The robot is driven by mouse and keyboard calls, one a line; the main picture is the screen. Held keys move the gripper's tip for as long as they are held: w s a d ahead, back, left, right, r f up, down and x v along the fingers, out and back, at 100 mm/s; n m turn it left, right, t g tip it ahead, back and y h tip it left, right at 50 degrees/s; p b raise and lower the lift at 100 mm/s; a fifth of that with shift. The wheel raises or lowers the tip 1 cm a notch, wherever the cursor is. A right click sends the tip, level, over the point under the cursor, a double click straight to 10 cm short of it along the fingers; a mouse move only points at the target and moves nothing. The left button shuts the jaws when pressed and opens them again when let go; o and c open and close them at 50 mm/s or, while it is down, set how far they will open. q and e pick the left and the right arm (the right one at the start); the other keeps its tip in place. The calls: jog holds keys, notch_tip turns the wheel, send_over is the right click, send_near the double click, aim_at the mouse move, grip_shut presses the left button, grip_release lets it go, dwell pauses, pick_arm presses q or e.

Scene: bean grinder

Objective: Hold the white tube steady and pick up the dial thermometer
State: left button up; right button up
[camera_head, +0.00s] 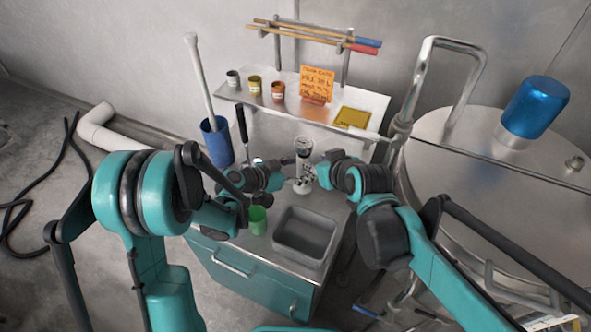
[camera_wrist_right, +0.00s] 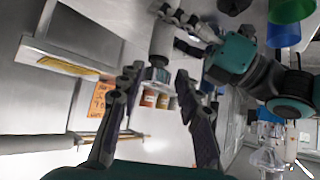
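The white tube (camera_head: 304,172) stands upright on the cabinet top, with dark marks on its side. The dial thermometer (camera_head: 303,143) shows as a small round pale face at its top. My left gripper (camera_head: 297,183) is at the tube from the left; its fingers close around the tube (camera_wrist_right: 163,42) in the right wrist view. My right gripper (camera_head: 324,166) is just right of the tube. In the right wrist view its fingers (camera_wrist_right: 157,100) are spread, with the thermometer end (camera_wrist_right: 156,75) of the tube beyond and between them. No contact with it is clear.
A grey basin (camera_head: 305,238) and a green cup (camera_head: 257,220) are in front of the tube. A blue container (camera_head: 217,142) stands left. Small jars (camera_head: 254,85) and an orange note (camera_head: 317,82) are on the shelf behind. A large metal drum (camera_head: 465,150) stands right.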

aim_at(305, 142)
pick_arm(q)
jog(key=shift+c, duration=0.4)
